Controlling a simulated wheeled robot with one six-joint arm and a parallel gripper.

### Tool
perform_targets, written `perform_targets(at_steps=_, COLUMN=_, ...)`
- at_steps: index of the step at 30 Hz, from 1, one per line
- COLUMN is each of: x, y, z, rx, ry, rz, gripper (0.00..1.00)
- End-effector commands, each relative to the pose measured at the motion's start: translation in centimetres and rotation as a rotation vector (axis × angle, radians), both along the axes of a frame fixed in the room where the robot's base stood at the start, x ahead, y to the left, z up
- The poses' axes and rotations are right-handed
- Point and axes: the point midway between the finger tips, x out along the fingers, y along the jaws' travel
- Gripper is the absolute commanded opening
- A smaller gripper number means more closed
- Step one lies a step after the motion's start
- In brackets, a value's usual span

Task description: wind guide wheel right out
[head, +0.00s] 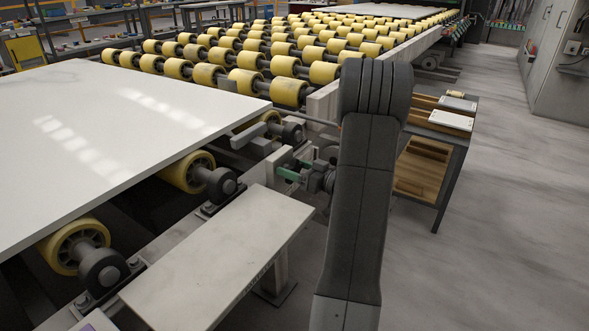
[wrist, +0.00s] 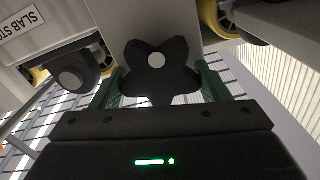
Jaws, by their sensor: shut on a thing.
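A black star-shaped hand knob (wrist: 158,70) with a pale round centre fills the middle of the wrist view. My gripper (wrist: 160,84) has its green fingers on the knob's left and right sides, shut on it. In the head view, my gripper (head: 291,172) is at the conveyor's side frame, just right of the slab. My arm hides part of this area, and I cannot make out the knob there. Which wheel is the guide wheel is not clear from these views.
The white slab (head: 110,140) lies on yellow rollers (head: 188,171) at left. A pale flat plate (head: 222,255) is below my gripper. A bench with wooden trays (head: 425,170) stands at right. Grey floor (head: 500,230) is clear. A "SLAB STO" label (wrist: 22,22) shows in the wrist view.

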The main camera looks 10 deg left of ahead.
Motion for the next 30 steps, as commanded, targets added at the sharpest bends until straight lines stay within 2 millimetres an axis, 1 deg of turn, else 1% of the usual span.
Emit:
perform_targets(at_steps=8, x=-0.04, y=0.00, z=-0.13, rx=-0.016, ry=-0.044, rz=0.000, gripper=0.46)
perform_targets(at_steps=14, x=-0.13, y=0.04, z=-0.29, rx=-0.055, ry=-0.152, rz=0.000, gripper=0.46)
perform_targets(at_steps=30, x=-0.54, y=0.18, z=-0.56, rx=-0.226, ry=-0.623, rz=0.000, gripper=0.46)
